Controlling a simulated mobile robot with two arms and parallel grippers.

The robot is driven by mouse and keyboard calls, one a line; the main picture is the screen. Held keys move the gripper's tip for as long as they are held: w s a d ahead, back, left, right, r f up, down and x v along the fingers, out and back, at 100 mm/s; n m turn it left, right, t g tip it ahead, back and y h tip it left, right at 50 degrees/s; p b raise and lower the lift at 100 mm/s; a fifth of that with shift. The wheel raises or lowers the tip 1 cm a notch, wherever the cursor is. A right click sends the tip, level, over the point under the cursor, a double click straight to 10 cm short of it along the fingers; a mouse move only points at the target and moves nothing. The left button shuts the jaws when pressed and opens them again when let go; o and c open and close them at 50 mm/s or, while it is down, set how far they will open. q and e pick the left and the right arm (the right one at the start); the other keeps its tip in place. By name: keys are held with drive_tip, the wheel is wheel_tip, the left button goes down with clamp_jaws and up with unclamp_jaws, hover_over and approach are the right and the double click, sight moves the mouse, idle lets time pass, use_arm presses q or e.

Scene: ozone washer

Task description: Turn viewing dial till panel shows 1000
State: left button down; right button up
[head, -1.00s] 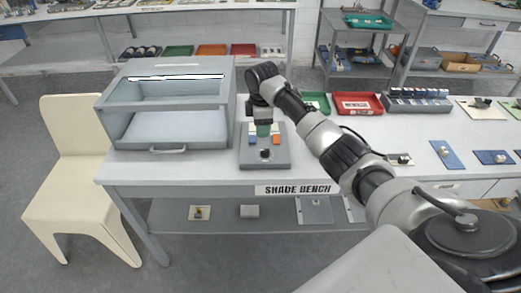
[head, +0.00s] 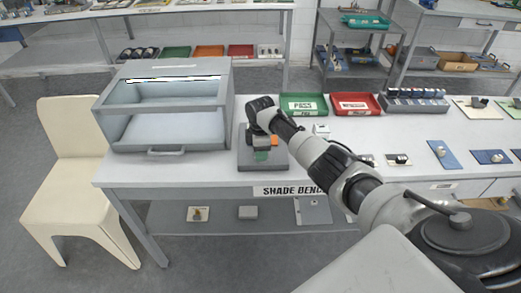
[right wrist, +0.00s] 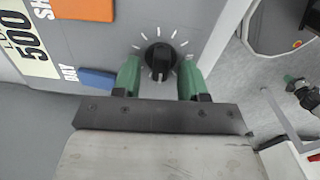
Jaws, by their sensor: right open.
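The viewing dial (right wrist: 160,57) is a round black knob with a pale pointer mark, ringed by white ticks on a grey control box (head: 245,158). In the right wrist view, the panel plate (right wrist: 24,38) reads 500, partly cut off by the edge. My right gripper (right wrist: 160,80) is open, with one green finger on each side of the dial. I cannot tell whether either finger touches it. In the head view, the right gripper (head: 262,155) hides the dial. My left gripper is out of view.
An orange button (right wrist: 82,9) and a blue button (right wrist: 97,79) sit beside the dial. A grey viewing booth (head: 168,105) stands left of the control box on the bench. Green (head: 304,114) and red (head: 356,112) trays lie behind my right arm.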

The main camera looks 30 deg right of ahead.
clamp_jaws()
drive_tip(key=shift+m, duration=0.3)
drive_tip(key=m+p, duration=0.1)
drive_tip(key=m, duration=0.2)
drive_tip(key=shift+w+r+p, duration=0.1)
drive_tip(key=shift+r+p, duration=0.05)
drive_tip(key=shift+p, duration=0.25)
drive_tip(key=m, duration=0.2)
drive_tip(key=m+p, duration=0.1)
drive_tip(key=m, duration=0.1)
drive_tip(key=shift+w+d+m, duration=0.1)
drive_tip(key=shift+d+m, duration=0.1)
drive_tip(key=shift+m, duration=0.2)
drive_tip(key=m+p, duration=0.1)
drive_tip(key=m, duration=0.5)
drive_tip(key=shift+d+p, duration=0.2)
drive_tip(key=shift+p, duration=0.15)
drive_tip(key=m, duration=0.4)
drive_tip(key=m+p, duration=0.1)
drive_tip(key=m, duration=0.2)
drive_tip(key=shift+d, duration=0.25)
